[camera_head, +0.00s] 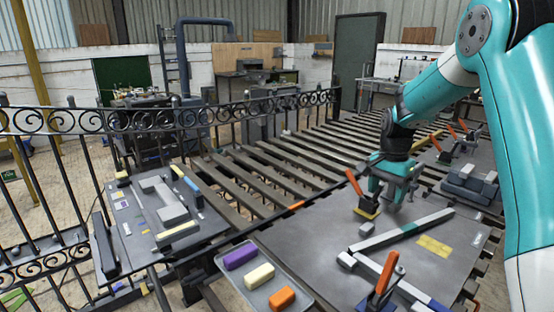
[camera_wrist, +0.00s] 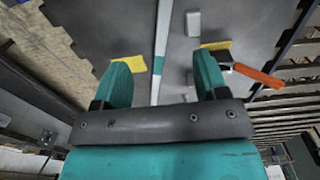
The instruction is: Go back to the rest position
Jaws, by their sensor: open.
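My gripper (camera_head: 391,190) hangs over the dark worktable (camera_head: 310,232) in the head view, fingers pointing down. In the wrist view its two teal fingers (camera_wrist: 162,75) are apart with nothing between them. A clamp with an orange handle (camera_head: 354,183) and yellow base stands just left of my gripper; it also shows at the right in the wrist view (camera_wrist: 258,76). A long grey bar with a teal band (camera_head: 410,228) lies on the table below the gripper. A small grey block (camera_head: 366,229) lies near the bar.
A tray (camera_head: 310,301) at the front holds purple (camera_head: 240,257), cream (camera_head: 259,277) and orange (camera_head: 282,298) blocks. A second orange-handled clamp (camera_head: 387,272) stands at the front right. Grey blocks (camera_head: 470,185) are stacked at right. An iron fence (camera_head: 160,120) and side table (camera_head: 125,235) stand left.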

